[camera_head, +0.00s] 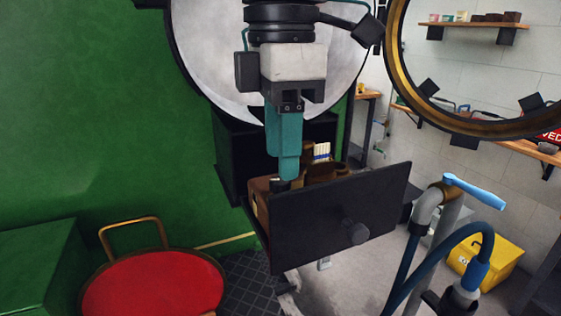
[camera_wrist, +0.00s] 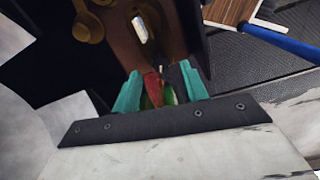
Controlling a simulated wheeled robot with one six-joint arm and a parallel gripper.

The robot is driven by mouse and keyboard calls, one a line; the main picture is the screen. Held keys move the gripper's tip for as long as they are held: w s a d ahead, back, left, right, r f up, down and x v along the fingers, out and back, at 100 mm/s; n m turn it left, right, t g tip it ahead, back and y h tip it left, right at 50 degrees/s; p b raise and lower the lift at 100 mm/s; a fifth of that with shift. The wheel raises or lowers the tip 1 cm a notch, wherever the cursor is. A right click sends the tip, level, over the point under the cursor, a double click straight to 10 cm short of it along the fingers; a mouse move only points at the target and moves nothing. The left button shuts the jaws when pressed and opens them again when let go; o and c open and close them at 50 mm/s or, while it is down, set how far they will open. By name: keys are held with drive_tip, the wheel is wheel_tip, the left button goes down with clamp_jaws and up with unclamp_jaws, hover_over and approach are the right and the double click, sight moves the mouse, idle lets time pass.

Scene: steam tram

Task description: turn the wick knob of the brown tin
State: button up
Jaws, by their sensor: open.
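The brown tin (camera_head: 259,207) stands in an open dark drawer (camera_head: 345,210), partly hidden by the drawer front. It also shows in the wrist view (camera_wrist: 117,35), with a pale slot or window in its face. My gripper (camera_head: 289,176) points down at the tin's top with its teal fingers. In the wrist view the open fingers (camera_wrist: 160,80) are at the near end of the tin. A dark piece (camera_wrist: 175,79), perhaps the wick knob, and red and green patches show between them. I cannot tell whether the fingers touch anything.
Other brown items (camera_head: 330,170) and a blue-handled brush (camera_wrist: 275,40) lie beside the tin. A round red seat (camera_head: 155,285) is at lower left. A pipe with a light blue lever (camera_head: 475,190) stands at right. A brass-rimmed round frame (camera_head: 400,75) is at upper right.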

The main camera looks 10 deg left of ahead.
sight(280, 185)
drive_tip(key=shift+f, duration=1.55)
clamp_jaws()
drive_tip(key=shift+m, duration=0.4)
drive_tip(key=m, duration=0.6)
drive_tip(key=shift+s, duration=0.1)
drive_tip(key=m, duration=0.6)
drive_tip(key=shift+m, duration=0.3)
